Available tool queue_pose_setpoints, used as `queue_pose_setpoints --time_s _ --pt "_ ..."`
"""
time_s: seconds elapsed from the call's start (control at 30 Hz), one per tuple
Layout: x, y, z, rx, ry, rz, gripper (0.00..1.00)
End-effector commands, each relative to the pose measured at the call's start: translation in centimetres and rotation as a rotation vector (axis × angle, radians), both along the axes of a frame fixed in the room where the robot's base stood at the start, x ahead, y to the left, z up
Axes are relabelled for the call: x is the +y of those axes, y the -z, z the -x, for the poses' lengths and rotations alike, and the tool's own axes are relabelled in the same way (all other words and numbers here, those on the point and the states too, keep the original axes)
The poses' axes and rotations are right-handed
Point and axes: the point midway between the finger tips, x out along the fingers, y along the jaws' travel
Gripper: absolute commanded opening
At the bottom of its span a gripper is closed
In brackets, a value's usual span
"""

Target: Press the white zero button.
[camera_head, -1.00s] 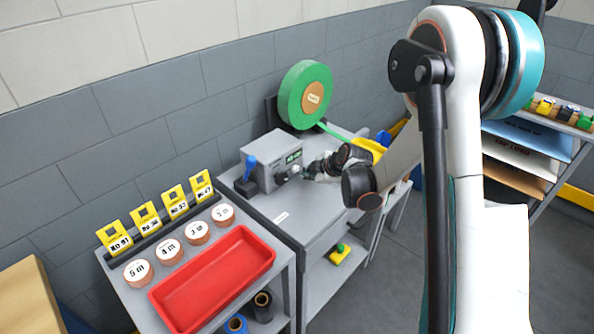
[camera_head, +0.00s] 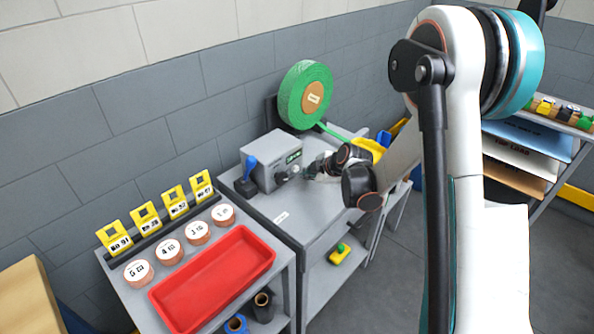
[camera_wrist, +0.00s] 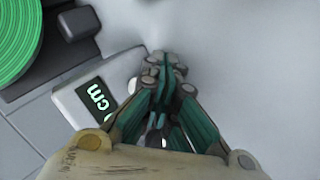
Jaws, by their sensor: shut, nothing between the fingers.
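The grey measuring unit (camera_head: 262,158) stands on the grey bench, with a blue lever (camera_head: 250,165) on its left side and a lit green display (camera_head: 293,156) on its front. I cannot make out the white zero button for certain; the fingers cover part of the unit.
A green tape reel (camera_head: 304,95) stands behind the unit, its tape running down to the right. A red tray (camera_head: 212,280) and several copper-coloured rolls sit on the cart (camera_head: 120,283) at left. The bench top in front of the unit (camera_head: 300,222) is mostly clear.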

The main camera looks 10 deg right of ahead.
Motion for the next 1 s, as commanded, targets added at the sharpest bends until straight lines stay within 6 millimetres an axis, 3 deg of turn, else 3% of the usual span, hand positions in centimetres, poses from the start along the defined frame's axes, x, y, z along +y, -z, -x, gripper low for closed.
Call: queue_pose_setpoints --time_s 1.0 --pt "0.67 -0.02 -0.92 0.000 0.000 0.000 0.00"
